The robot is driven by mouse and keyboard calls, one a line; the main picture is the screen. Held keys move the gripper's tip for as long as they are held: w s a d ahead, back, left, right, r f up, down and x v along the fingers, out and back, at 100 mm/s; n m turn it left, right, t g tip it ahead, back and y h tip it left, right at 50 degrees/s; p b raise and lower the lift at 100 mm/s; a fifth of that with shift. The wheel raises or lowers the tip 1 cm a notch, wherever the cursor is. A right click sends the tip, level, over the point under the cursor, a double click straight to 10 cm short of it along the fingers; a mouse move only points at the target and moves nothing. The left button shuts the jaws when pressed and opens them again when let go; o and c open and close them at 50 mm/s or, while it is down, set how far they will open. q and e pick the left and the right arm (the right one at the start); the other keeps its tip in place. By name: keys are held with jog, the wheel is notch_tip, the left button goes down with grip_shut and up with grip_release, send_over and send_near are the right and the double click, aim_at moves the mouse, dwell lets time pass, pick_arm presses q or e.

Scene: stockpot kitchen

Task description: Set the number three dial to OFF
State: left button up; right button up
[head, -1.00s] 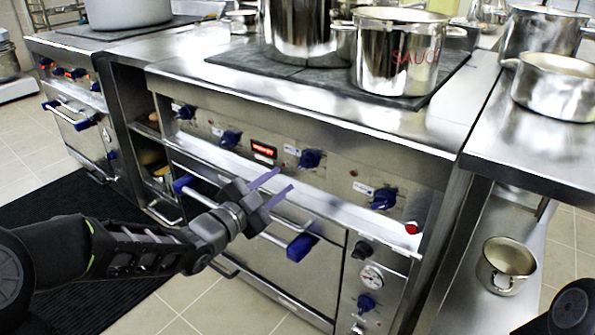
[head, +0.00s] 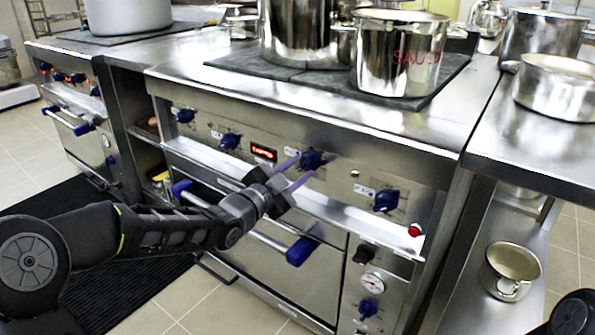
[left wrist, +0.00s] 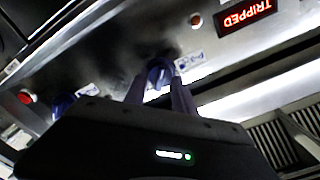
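The stove's front panel carries a row of blue dials. The third from the left, the number three dial (head: 313,159), is right of the red display. My left gripper (head: 301,167) is at this dial, its two purple fingers spread apart. In the left wrist view the dial (left wrist: 160,73) sits between the fingertips (left wrist: 160,80), one finger on each side. I cannot tell whether the fingers touch it. The dial's setting marks are too small or hidden to read. My right gripper is not in view.
The red display (left wrist: 246,14) reads TRIPPED, upside down in the left wrist view. Other dials are at left (head: 229,141) and right (head: 386,201). A blue-ended oven handle (head: 300,250) runs below the gripper. Pots, one marked SAUCE (head: 398,55), stand on the cooktop.

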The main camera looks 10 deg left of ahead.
pick_arm(q)
grip_shut()
dwell(0.3)
